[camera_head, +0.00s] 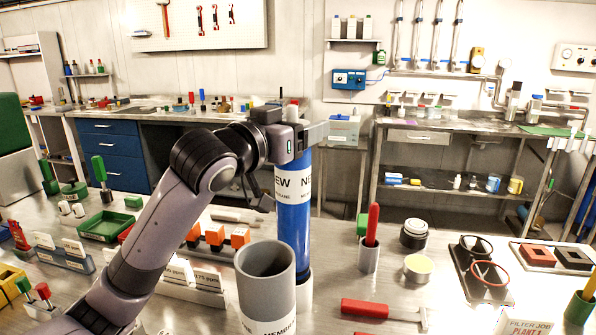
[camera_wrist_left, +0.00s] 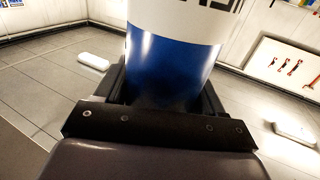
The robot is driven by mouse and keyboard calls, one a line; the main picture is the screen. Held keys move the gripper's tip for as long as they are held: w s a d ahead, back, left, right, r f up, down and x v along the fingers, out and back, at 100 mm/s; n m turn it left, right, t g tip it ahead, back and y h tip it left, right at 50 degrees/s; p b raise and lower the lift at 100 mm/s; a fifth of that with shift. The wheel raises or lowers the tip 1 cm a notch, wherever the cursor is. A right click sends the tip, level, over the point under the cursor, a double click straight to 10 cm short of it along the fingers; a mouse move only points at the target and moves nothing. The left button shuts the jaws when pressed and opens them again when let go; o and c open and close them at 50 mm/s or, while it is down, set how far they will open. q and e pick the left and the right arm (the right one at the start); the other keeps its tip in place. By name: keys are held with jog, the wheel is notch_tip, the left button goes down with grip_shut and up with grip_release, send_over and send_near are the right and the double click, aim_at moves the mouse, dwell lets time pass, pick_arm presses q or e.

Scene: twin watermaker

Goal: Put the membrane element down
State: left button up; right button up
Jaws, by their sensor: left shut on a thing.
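The membrane element is a long blue cylinder (camera_head: 295,240) with a white label reading NEW. It stands upright in the middle of the head view. My left gripper (camera_head: 312,133) is shut on it near its top end. In the left wrist view the blue body (camera_wrist_left: 168,72) fills the space between the dark jaws (camera_wrist_left: 165,100). A grey open tube (camera_head: 265,262) with a label beginning MEMB stands in front and to the left, hiding part of the element's lower end. A light grey piece shows at the element's foot; I cannot tell whether they touch. My right gripper is not in view.
A red-handled tool (camera_head: 380,308) lies at front right. A grey cup (camera_head: 368,255) with a red handle stands behind it. Orange-topped blocks (camera_head: 215,236) and a green tray (camera_head: 106,225) are to the left. Black-and-red ring holders (camera_head: 490,275) are at right.

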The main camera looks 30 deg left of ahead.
aim_at(297, 168)
pick_arm(q)
jog(key=shift+f+b, duration=0.4)
jog(key=shift+f, duration=3.05)
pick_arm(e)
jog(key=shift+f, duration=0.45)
pick_arm(q)
jog(key=shift+f, duration=0.15)
jog(key=o, duration=1.2)
jog(key=shift+c, duration=0.2)
jog(key=shift+s, duration=0.1)
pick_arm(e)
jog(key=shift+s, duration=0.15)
